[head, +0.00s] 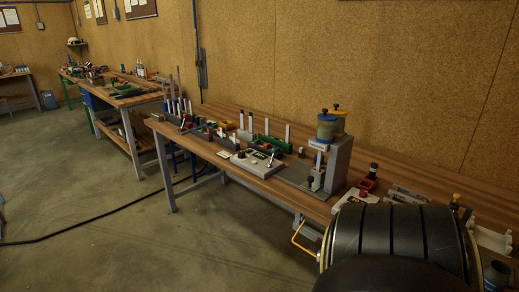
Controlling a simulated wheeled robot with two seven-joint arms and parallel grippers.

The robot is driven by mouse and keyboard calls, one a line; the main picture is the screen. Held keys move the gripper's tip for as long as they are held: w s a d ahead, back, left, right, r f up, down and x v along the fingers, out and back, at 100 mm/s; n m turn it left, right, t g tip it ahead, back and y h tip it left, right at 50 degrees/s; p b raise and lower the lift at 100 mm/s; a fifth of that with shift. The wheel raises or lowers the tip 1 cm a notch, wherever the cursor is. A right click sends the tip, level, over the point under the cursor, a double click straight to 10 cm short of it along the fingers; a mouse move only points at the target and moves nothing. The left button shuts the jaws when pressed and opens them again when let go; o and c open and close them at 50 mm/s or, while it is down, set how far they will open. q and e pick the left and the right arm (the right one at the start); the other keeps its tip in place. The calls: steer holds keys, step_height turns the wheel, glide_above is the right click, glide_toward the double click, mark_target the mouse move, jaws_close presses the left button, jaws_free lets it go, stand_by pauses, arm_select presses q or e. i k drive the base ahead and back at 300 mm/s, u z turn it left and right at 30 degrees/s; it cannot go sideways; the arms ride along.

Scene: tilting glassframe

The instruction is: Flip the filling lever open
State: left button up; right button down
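A grey filling machine (340,160) stands on the near wooden workbench, right of the middle. Neither of my grippers shows in the head view. A large dark ribbed cylinder, which looks like one of my own arm links, fills the bottom right and hides part of the bench.
A light control box (256,163) sits left of the machine, with several small parts and upright strips behind it. A red part (369,187) and grey fixtures (407,195) lie to the right. An orange bent handle (303,243) hangs below the front edge. The floor (130,220) in front is mostly clear.

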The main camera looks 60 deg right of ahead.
mark_target(274, 151)
steer(key=z, duration=0.75)
steer(key=i, duration=1.2)
steer(key=z, duration=1.3)
steer(key=i, duration=0.25)
steer(key=z, duration=0.4)
